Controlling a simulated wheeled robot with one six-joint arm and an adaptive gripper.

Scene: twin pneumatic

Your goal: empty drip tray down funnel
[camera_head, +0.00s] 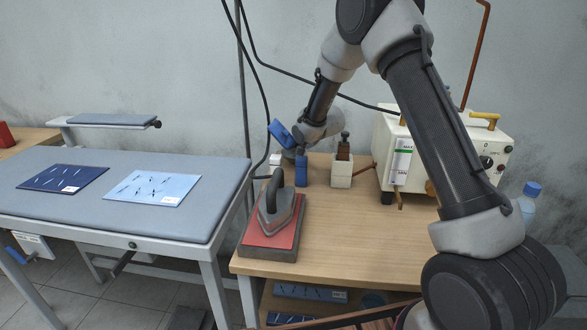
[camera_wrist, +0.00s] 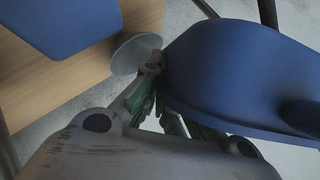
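A blue tray-like piece, apparently the drip tray (camera_head: 280,133), is steeply tilted above the table's back left. In the wrist view the large blue piece (camera_wrist: 235,75) fills the right side, its rim at my fingertips. My gripper (camera_wrist: 160,75) appears shut on that rim; one finger is partly hidden behind it. A pale round disc (camera_wrist: 133,53), possibly the funnel, shows beside the fingertips. A small white piece (camera_head: 275,159) stands below the tilted tray in the head view. The tray's inside and any liquid cannot be made out.
An upright blue container (camera_head: 301,171) stands near the tray. An iron (camera_head: 277,207) rests on a red pad in front. A pale box with a dark-topped item (camera_head: 342,170) and a white boiler (camera_head: 398,150) stand right. A padded ironing table (camera_head: 110,220) is left.

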